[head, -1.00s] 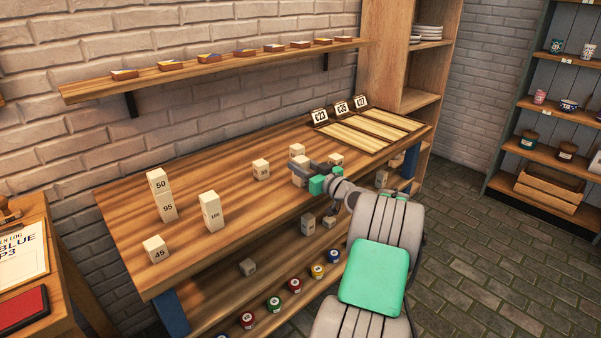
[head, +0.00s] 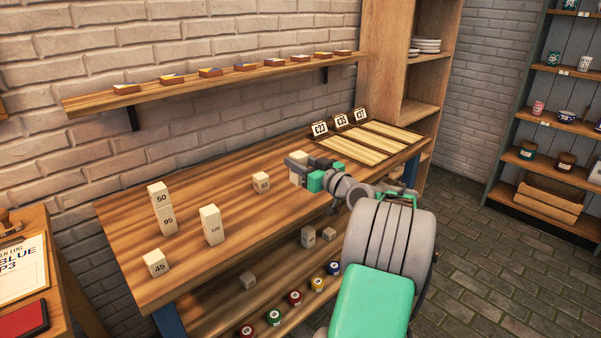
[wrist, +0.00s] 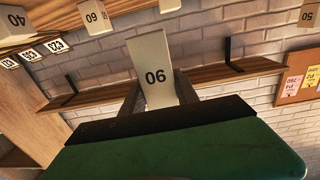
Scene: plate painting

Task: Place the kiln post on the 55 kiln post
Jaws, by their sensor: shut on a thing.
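My gripper (head: 302,170) is shut on a pale kiln post above the right part of the workbench (head: 215,258). A 50 post (head: 159,194) sits on a 95 post (head: 167,220). A 100 post (head: 212,226) and a 45 post (head: 156,263) stand nearby. I cannot tell which post is the 55.
Price cards (head: 341,122) and a slatted board (head: 375,142) lie at the bench's back right. A wall shelf (head: 225,75) holds several small tiles. Below the bench are paint jars (head: 295,297) and more blocks (head: 308,236). The bench's middle front is clear.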

